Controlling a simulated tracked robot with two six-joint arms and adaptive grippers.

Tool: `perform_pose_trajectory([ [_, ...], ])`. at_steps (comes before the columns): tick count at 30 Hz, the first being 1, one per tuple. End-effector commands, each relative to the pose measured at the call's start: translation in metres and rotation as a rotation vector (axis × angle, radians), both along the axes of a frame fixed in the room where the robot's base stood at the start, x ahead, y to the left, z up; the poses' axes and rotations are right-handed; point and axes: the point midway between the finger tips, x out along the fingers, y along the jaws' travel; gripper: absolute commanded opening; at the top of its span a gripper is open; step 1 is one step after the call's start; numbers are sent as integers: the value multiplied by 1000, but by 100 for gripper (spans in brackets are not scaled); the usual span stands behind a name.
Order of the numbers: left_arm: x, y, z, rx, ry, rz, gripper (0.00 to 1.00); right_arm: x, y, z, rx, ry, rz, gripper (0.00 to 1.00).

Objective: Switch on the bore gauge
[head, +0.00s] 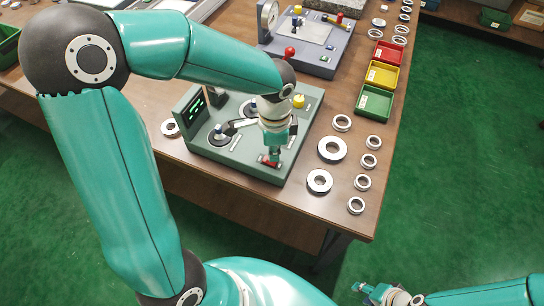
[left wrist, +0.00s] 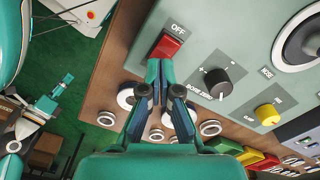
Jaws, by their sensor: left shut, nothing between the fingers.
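The bore gauge (head: 306,118) is a grey-green box near the table's front edge, with a dark display (head: 194,106) bearing green marks. Its red rocker switch (left wrist: 166,46) sits at the panel's edge in the left wrist view, with the word OFF printed beside it. In the head view the red switch (head: 264,161) is partly hidden under my left gripper (head: 272,157). My left gripper is shut and empty, its tips (left wrist: 162,68) at the switch's lower edge; I cannot tell whether they touch. My right gripper (head: 362,289) is off the table at lower right, its fingers too small to judge.
A black knob (left wrist: 217,82) and a yellow knob (left wrist: 267,114) stand on the panel near the switch. Several metal rings (head: 332,149) lie right of the gauge. Green (head: 375,103), yellow (head: 382,75) and red (head: 387,53) trays stand behind them. Another instrument (head: 318,68) is farther back.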

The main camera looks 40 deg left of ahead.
Motion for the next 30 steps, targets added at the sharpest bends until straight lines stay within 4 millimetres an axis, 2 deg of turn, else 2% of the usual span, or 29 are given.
perform_pose_trajectory([
  [1,0,0,9,0,-1,0,0,0,0,8,0,0,0,40],
  [16,1,0,49,-1,-2,0,0,0,0,40,0,0,0,40],
  [30,0,0,53,0,-1,0,0,0,0,43,0,0,0,40],
])
